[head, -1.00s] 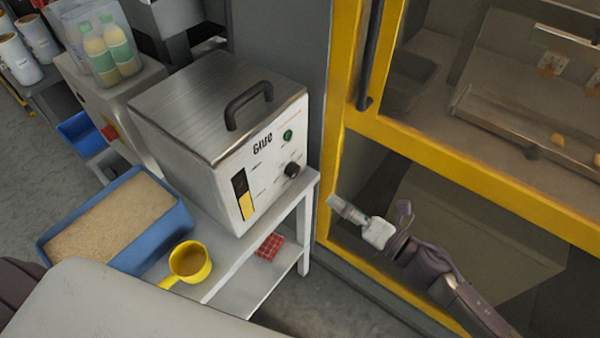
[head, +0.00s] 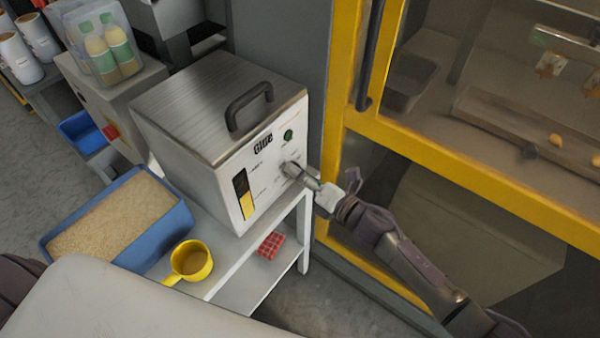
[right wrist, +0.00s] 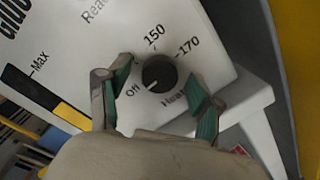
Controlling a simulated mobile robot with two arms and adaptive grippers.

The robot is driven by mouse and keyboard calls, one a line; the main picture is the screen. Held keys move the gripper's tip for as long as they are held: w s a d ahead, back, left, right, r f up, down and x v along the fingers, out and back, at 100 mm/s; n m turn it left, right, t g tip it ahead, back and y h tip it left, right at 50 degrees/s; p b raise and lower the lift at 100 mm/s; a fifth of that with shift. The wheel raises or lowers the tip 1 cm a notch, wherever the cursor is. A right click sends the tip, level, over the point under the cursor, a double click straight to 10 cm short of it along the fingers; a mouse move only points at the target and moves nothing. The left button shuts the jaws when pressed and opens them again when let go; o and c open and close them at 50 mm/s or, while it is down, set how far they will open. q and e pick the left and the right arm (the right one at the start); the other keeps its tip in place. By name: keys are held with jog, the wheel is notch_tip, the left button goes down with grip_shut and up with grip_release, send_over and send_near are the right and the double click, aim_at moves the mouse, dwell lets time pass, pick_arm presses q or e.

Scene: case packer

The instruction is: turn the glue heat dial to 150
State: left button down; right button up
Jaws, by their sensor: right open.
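The glue unit (head: 225,110) is a grey metal box with a handle on top and a white front panel, standing on a small table. Its black heat dial (right wrist: 159,73) shows in the right wrist view, with marks Off, 150 and 170 around it. The dial's white pointer line is toward Off. My right gripper (head: 292,169) is at the panel in the head view and hides the dial there. In the right wrist view my right gripper (right wrist: 165,90) is open, with one green-padded finger on each side of the dial, apart from it. My left gripper is not in view.
A yellow mug (head: 191,261) and a blue tray of beige granules (head: 183,218) stand left of and before the unit. A yellow-framed machine (head: 450,165) rises close on the right. A red checked item (head: 271,245) lies on the lower shelf.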

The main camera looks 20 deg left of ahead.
jog(key=c, duration=1.1)
jog(key=shift+c, duration=0.2)
